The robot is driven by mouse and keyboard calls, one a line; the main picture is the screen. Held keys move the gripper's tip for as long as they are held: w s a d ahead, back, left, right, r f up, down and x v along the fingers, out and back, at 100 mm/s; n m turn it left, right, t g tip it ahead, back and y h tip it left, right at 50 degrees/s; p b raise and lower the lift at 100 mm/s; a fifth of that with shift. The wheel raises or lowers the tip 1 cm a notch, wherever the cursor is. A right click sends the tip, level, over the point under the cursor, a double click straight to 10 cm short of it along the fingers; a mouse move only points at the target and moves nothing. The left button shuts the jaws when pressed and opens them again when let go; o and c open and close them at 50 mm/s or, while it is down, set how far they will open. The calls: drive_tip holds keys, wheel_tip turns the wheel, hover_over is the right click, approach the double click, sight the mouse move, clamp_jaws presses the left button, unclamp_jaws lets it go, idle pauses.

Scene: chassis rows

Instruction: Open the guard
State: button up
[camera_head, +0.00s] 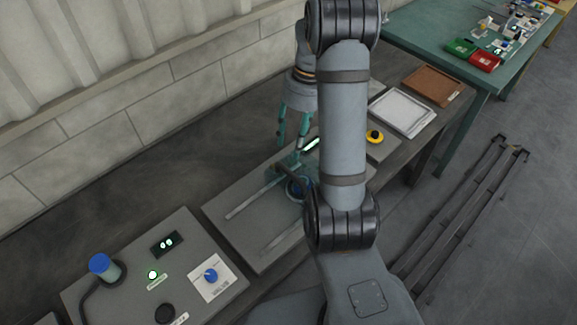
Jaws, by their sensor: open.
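My gripper (290,146) hangs fingers-down above the back part of the middle grey panel (245,205). Its two teal fingers are apart and I see nothing between them. Just below the fingertips is a teal-grey part with a dark bar (290,172), which may be the guard; I cannot tell whether it is open or shut. A round blue piece (298,187) sits beside it. Pale rails (252,197) run along the panel. My arm hides the panel's right part. I cannot tell whether the fingers touch anything.
To the right are a yellow-ringed button (375,136), a white tray (402,111) and a brown board (431,85). A wall stands behind.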

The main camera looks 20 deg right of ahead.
sight(287, 171)
drive_tip(key=f, duration=0.3)
drive_tip(key=a+f, duration=0.1)
drive_tip(key=f, duration=0.2)
drive_tip(key=f+p, duration=0.1)
drive_tip(key=f, duration=0.3)
drive_tip(key=shift+s+a, duration=0.4)
drive_tip(key=shift+r, duration=0.1)
drive_tip(key=shift+c, duration=1.2)
drive_tip(key=c, duration=0.8)
